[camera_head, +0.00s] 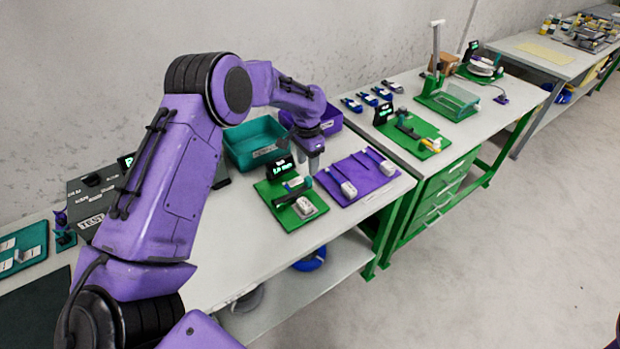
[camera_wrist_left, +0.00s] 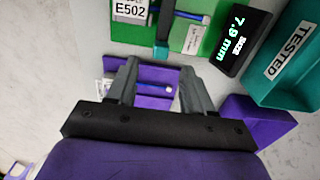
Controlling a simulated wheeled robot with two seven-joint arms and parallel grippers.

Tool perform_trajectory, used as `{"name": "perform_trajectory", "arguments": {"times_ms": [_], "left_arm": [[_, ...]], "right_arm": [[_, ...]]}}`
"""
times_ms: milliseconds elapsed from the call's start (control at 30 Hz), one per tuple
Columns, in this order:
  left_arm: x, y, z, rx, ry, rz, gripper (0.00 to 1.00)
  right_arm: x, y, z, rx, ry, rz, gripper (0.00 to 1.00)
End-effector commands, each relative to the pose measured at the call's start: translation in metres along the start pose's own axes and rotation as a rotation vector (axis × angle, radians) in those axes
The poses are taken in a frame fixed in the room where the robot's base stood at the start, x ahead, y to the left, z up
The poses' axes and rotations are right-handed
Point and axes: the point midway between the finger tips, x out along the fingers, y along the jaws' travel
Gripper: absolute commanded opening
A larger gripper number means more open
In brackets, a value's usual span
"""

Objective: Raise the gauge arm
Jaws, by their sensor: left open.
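The gauge sits on a green board (camera_head: 312,213), which also shows at the top of the wrist view (camera_wrist_left: 215,40). Its dark display (camera_wrist_left: 245,35) reads 7.9 mm in green. A blue cable (camera_wrist_left: 192,17) and a white block labelled E502 (camera_wrist_left: 130,10) lie on the board. My left gripper (camera_head: 313,166) points down, open and empty, above the boards' back edge, apart from the gauge arm. My right gripper is out of view.
A purple board (camera_head: 375,185) with cable pieces lies right of the gauge. A teal bin (camera_head: 243,160) labelled TESTED (camera_wrist_left: 292,50) and a purple bin (camera_head: 330,122) stand behind. A dark TEST box (camera_head: 85,190) stands left. The table front is clear.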

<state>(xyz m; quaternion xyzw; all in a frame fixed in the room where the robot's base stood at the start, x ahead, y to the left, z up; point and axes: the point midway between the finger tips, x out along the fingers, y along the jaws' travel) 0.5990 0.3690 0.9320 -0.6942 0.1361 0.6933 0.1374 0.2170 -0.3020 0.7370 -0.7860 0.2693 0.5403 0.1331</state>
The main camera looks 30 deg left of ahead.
Motion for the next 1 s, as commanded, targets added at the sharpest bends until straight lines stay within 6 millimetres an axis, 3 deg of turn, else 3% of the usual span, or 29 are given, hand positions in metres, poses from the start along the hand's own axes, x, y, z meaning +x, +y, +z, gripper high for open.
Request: {"name": "perform_trajectory", "arguments": {"times_ms": [300, 667, 833, 1000], "left_arm": [[0.062, 0.001, 0.0, 0.002, -0.002, 0.001, 0.51], [0.073, 0.002, -0.002, 0.003, 0.001, 0.0, 0.51], [0.073, 0.002, -0.002, 0.003, 0.001, 0.0, 0.0], [0.073, 0.002, -0.003, 0.004, 0.002, 0.0, 0.0]], "right_arm": [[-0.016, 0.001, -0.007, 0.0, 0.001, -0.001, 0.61], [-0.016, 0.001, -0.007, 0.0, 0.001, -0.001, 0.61], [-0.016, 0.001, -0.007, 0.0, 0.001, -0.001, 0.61], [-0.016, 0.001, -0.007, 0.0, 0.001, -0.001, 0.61]]}}
